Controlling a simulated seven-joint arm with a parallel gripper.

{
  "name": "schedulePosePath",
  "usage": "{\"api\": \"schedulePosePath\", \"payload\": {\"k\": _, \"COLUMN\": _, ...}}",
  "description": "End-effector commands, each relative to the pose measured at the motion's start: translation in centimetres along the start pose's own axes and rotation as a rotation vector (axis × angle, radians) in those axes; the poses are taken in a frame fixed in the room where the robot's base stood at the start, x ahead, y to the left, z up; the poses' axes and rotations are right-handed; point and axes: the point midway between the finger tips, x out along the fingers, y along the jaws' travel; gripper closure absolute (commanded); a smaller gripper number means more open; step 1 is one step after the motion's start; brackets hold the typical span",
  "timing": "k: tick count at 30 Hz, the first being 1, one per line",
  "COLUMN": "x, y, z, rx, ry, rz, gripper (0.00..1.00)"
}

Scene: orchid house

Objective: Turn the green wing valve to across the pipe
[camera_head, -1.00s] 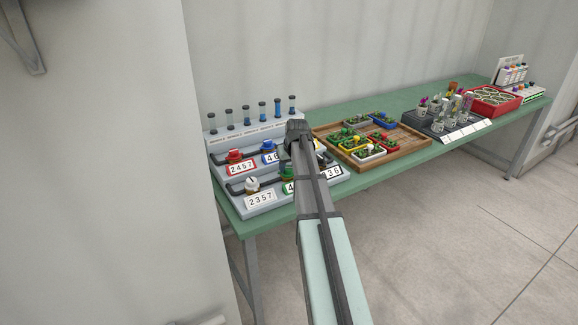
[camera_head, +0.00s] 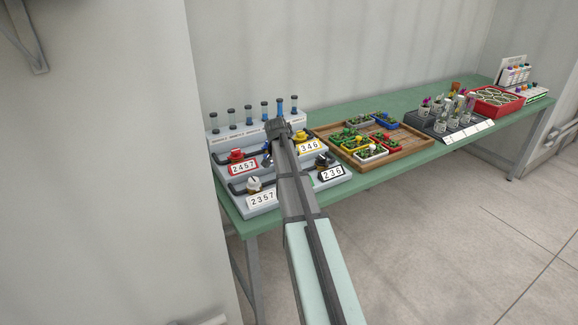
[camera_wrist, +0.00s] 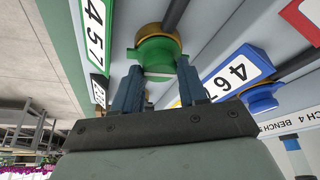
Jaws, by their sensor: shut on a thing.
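The green wing valve (camera_wrist: 155,57) shows in the wrist view, with a brass-coloured collar and a dark pipe (camera_wrist: 175,14) running from it. My gripper (camera_wrist: 162,82) has its two blue fingers at either side of the valve's wing and is shut on it. A green-edged number plate (camera_wrist: 92,30) sits beside the valve. In the head view my arm hides the green valve.
A blue valve (camera_wrist: 262,97) and its blue-edged plate (camera_wrist: 236,72) are close beside the fingers. On the stepped panel stand a red valve (camera_head: 236,155), a white valve (camera_head: 254,184), a yellow valve (camera_head: 300,136) and a black valve (camera_head: 323,160). A wooden tray (camera_head: 400,152) stands to the right.

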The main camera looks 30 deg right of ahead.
Motion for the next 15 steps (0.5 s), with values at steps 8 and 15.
{"api": "schedulePosePath", "payload": {"k": 8, "x": 0.01, "y": -0.17, "z": -0.03, "rx": 0.104, "ry": -0.001, "rz": 0.042, "gripper": 0.88}}
{"api": "schedulePosePath", "payload": {"k": 15, "x": 0.01, "y": -0.16, "z": 0.00, "rx": 0.136, "ry": -0.002, "rz": 0.055, "gripper": 0.88}}
